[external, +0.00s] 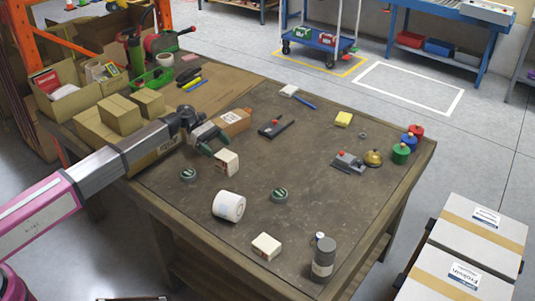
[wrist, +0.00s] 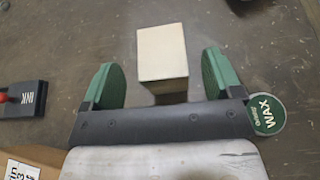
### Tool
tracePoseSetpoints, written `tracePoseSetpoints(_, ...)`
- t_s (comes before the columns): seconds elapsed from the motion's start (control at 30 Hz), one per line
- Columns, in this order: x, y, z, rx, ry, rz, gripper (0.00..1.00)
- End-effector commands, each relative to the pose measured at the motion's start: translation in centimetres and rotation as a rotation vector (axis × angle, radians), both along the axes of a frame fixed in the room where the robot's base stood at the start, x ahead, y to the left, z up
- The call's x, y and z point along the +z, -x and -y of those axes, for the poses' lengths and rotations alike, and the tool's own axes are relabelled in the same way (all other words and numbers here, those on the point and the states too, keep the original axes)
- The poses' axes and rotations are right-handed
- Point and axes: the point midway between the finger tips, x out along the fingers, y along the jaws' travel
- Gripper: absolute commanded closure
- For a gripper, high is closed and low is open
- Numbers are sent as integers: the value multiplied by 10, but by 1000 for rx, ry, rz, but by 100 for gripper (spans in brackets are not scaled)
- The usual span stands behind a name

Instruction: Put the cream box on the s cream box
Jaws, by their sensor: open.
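One cream box (external: 227,162) stands on the workbench right by my gripper. It also shows in the wrist view (wrist: 162,52), between and slightly ahead of the two green fingers. My gripper (external: 213,145) is open, with a gap between each finger and the box in the wrist view (wrist: 160,76); it holds nothing. A second cream box (external: 266,246) lies near the front edge of the bench, apart from the first, with nothing on top of it.
A wax tin (wrist: 266,115) is beside my right finger. The bench middle is mostly clear.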

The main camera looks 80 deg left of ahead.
Motion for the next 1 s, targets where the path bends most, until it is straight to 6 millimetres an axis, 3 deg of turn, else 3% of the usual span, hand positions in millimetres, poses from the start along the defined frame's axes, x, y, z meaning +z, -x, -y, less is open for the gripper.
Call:
tracePoseSetpoints(0.2, 43, -2, 1, -1, -2, 2, 15)
tracePoseSetpoints(0.4, 64, -2, 2, -1, -1, 1, 15)
tracePoseSetpoints(0.87, 69, -2, 4, -3, -3, 0, 15)
tracePoseSetpoints(1.0, 68, -13, 28, -29, -46, -3, 15)
